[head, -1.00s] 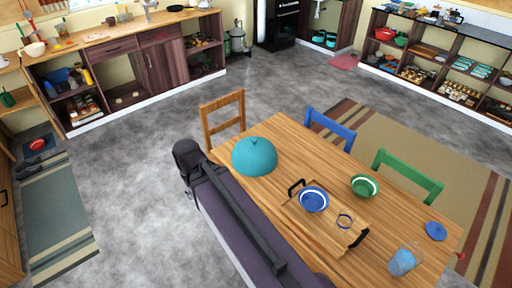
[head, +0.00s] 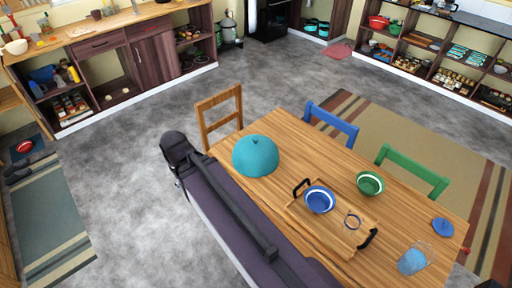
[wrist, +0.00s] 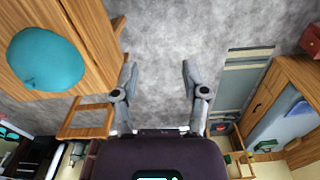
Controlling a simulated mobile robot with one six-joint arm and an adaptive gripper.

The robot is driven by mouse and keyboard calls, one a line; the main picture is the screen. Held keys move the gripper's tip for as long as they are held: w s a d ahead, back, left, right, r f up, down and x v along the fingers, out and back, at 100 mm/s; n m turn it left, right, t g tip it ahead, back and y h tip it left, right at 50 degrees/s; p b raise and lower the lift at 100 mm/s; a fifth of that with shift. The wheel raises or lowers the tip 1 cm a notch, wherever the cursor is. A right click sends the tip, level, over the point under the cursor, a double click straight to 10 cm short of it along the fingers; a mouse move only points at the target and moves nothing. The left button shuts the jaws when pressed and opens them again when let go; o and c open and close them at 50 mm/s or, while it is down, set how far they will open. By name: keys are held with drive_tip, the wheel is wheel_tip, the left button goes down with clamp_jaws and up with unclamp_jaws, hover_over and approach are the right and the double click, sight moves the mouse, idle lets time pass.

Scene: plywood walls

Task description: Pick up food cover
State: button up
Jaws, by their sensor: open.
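The food cover (head: 255,157) is a teal dome with a small knob on top. It sits on the left end of the wooden table (head: 290,132) in the head view. In the wrist view the food cover (wrist: 46,60) is at the upper left, outside my fingers. My gripper (wrist: 157,75) is open and empty, with bare grey floor between its fingertips. The food cover is apart from the fingers. In the head view my arm reaches along the table's left side, and the fingers are hidden there.
A wooden tray (head: 325,235) carries a blue bowl (head: 320,200). A green bowl (head: 370,183), a blue lid (head: 443,227) and a clear cup (head: 412,261) also stand on the table. A wooden chair (head: 219,112) is close behind the food cover. Open floor lies to the left.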

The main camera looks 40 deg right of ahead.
drive_tip(key=shift+w+a, duration=0.1)
drive_tip(key=shift+a, duration=0.15)
drive_tip(key=shift+a, duration=0.1)
drive_tip(key=o, duration=0.4)
drive_tip(key=w+d+f+n+h+b, duration=0.4)
drive_tip(key=w+d+n+b, duration=0.1)
drive_tip(key=d+b, duration=0.4)
drive_tip(key=w+d+f+n+t+h+b, duration=0.1)
drive_tip(key=w+d+f+n+h+b, duration=0.4)
drive_tip(key=d, duration=0.6)
drive_tip(key=w+d+f+n+h+b, duration=0.5)
drive_tip(key=w+d+n+b, duration=0.2)
drive_tip(key=b, duration=0.5)
drive_tip(key=d+n, duration=0.2)
drive_tip(key=d, duration=0.1)
drive_tip(key=shift+d+b, duration=0.25)
drive_tip(key=shift+b, duration=0.05)
drive_tip(key=shift+f, duration=0.1)
